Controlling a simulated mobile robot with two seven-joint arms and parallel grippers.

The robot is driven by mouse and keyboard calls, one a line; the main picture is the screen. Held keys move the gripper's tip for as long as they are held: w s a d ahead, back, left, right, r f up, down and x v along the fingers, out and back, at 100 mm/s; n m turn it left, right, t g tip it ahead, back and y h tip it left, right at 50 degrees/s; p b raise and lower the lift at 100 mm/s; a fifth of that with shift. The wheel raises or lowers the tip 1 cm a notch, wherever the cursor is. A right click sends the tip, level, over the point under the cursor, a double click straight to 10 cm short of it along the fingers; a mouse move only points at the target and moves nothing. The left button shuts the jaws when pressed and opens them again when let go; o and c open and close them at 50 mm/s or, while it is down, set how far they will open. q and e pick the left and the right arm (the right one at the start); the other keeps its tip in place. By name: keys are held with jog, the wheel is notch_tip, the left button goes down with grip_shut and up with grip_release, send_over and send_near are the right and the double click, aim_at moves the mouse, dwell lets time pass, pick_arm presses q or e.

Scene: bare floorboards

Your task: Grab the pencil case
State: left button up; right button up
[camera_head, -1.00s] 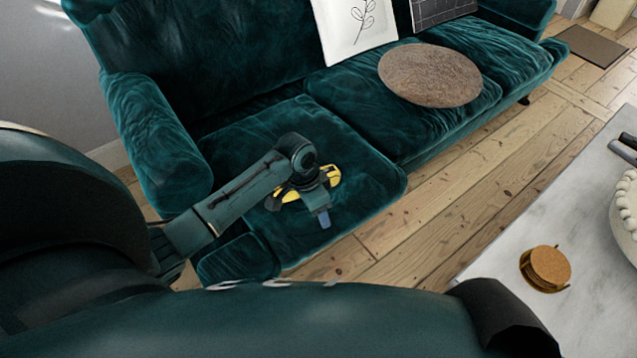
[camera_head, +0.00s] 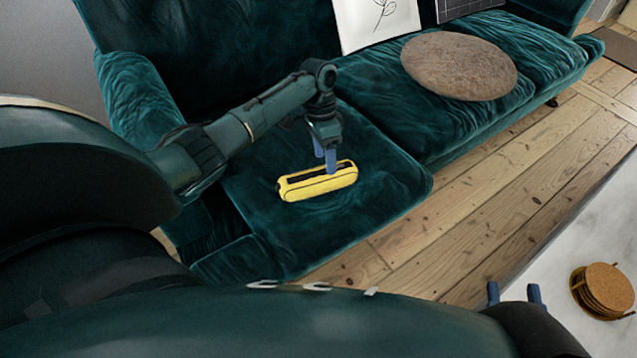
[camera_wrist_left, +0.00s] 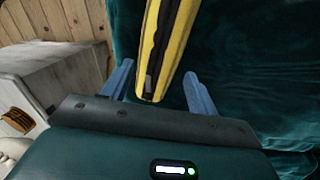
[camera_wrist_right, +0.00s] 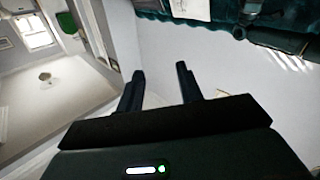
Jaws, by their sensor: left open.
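The yellow pencil case (camera_head: 305,188) with a black zip strip lies on the left seat cushion of the green sofa. My left gripper (camera_head: 326,160) points down at its far right end, jaws open. In the left wrist view, the end of the pencil case (camera_wrist_left: 167,50) shows between the two blue fingers of the left gripper (camera_wrist_left: 160,82), with gaps on both sides. I cannot tell whether the fingers touch it. My right gripper (camera_head: 515,292) is open and empty at the lower right, and its parted fingers show in the right wrist view (camera_wrist_right: 160,80).
A round brown cushion (camera_head: 460,66) sits on the sofa (camera_head: 385,205) to the right. A framed plant picture (camera_head: 372,22) leans on the backrest. A white table (camera_head: 560,265) with stacked coasters (camera_head: 604,290) stands at the lower right. The cushion around the pencil case is clear.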

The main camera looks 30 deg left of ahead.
aim_at(324, 169)
pick_arm(q)
jog(key=b+x, duration=0.2)
jog(key=x, duration=0.2)
jog(key=shift+s+f, duration=0.15)
jog(key=shift+f, duration=0.25)
jog(key=shift+f+b, duration=0.3)
jog(key=shift+f, duration=0.1)
pick_arm(e)
jog(key=shift+s+a+r+t+y, duration=0.1)
jog(key=shift+a+t+y, duration=0.4)
jog(key=shift+y, duration=0.1)
pick_arm(q)
jog(key=c, duration=0.7)
jog(key=shift+r, duration=0.1)
